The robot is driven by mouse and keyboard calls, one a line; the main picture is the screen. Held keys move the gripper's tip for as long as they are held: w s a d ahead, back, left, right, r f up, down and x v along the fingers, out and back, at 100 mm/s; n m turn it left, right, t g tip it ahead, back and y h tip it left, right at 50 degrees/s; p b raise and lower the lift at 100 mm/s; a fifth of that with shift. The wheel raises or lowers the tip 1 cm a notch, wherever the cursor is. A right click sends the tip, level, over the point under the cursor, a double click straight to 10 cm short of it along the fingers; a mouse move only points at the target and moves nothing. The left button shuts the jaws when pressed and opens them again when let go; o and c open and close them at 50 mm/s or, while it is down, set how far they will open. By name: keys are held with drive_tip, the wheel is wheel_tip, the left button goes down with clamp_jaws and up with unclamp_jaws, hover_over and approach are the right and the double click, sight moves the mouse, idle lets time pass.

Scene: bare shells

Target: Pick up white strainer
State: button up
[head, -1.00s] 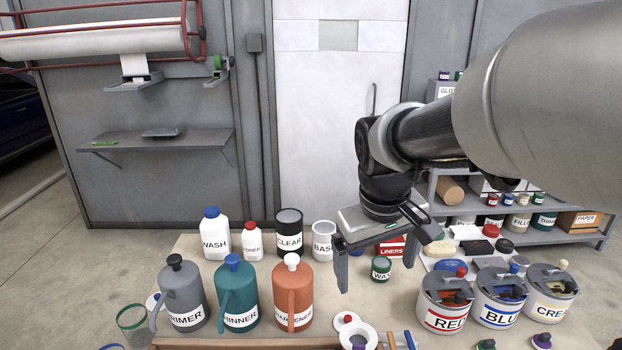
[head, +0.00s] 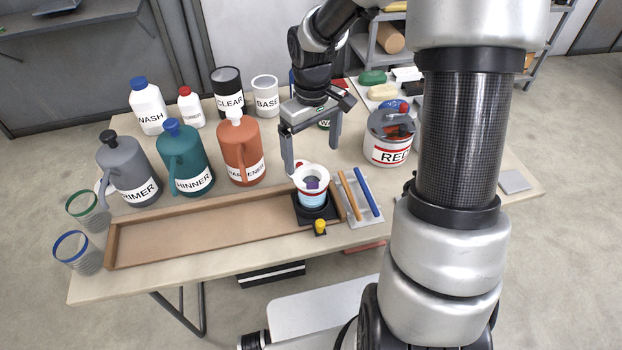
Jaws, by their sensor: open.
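Two similar mesh cups stand nearby, one with a green rim (head: 88,211) and one with a blue rim (head: 76,252). My gripper (head: 312,155) is open and points down over the middle of the table. It is well to the right of the white-rimmed cup, with nothing visible between its fingers.
Grey PRIMER (head: 125,165), teal THINNER (head: 186,160) and orange HARDENER (head: 242,150) jugs form a row. A wooden tray (head: 200,235) lies in front. A white-topped can (head: 312,180) on a black stand is near my fingers. The RED bucket (head: 388,150) is to the right.

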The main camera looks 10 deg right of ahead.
sight(311, 176)
wheel_tip(311, 176, down, 8)
drive_tip(key=shift+w+a+r+b, duration=0.15)
drive_tip(key=shift+r+b, duration=0.05)
drive_tip(key=shift+b, duration=0.1)
drive_tip(key=c, duration=1.2)
